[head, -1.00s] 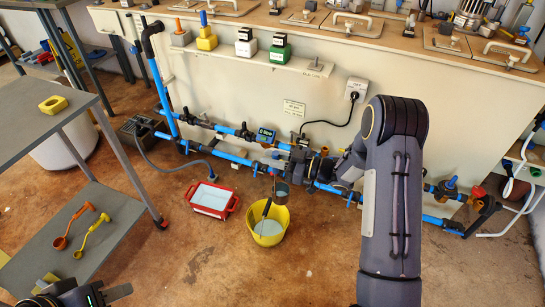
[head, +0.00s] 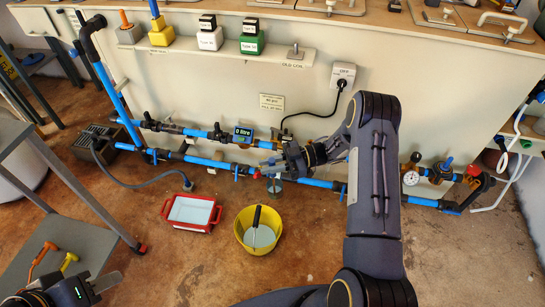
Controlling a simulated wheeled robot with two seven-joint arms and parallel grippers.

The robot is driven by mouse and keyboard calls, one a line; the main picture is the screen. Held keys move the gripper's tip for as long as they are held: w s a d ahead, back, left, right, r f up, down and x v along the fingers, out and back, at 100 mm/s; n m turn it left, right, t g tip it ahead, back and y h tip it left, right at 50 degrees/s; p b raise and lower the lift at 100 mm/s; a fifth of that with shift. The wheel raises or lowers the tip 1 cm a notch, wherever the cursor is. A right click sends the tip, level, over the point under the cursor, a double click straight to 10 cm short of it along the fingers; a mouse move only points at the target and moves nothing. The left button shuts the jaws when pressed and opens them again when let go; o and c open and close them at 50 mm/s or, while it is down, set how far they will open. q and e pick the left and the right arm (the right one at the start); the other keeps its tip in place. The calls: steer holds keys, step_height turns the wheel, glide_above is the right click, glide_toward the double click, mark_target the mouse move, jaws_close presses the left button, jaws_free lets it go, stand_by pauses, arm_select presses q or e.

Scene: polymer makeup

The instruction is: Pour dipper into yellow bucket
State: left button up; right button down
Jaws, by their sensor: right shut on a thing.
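The yellow bucket (head: 243,240) stands on the floor at the centre of the head view. Pale liquid shows inside, and a tool with a dark handle (head: 257,214) leans in it. My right gripper (head: 281,165) is shut at the blue pipes, behind and above the bucket. The dipper (head: 275,187), small and grey, hangs below this gripper, above the bucket's far right side. Its cup is small and its tilt is unclear. My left gripper (head: 76,271) is at the bottom left, apparently open and empty, away from the bucket.
A red tray (head: 187,226) with pale contents stands left of the bucket. Blue pipes (head: 220,163) with valves run along the wall behind. A grey shelf (head: 75,238) at left bears orange and yellow scoops. Floor in front of the bucket is clear.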

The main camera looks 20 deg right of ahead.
steer(key=s+a+f+n+h+b, duration=0.1)
steer(key=s+a+f+h+b, duration=0.1)
steer(key=a+f, duration=0.3)
steer(key=s+a+f+n+t+h+b, duration=0.1)
steer(key=s+a+f+n+h+b, duration=0.1)
steer(key=s+a+f+h+b, duration=0.1)
steer(key=s+a+f+n+h+b, duration=0.1)
steer(key=s+a+f+h+b, duration=0.2)
steer(key=a+f, duration=0.4)
steer(key=shift+a+f+t+h+b, duration=0.35)
steer(key=shift+a+h+b, duration=0.35)
steer(key=shift+a, duration=0.45)
steer(key=shift+s+a+f+n+b, duration=0.15)
steer(key=shift+f+n+b, duration=0.15)
steer(key=shift+b, duration=0.35)
steer(key=shift+f+h+b, duration=0.15)
steer(key=shift+h+b, duration=0.15)
steer(key=shift+b, duration=0.05)
steer(key=shift+a+f+b, duration=0.1)
steer(key=shift+f+b, duration=0.15)
steer(key=shift+b, duration=0.25)
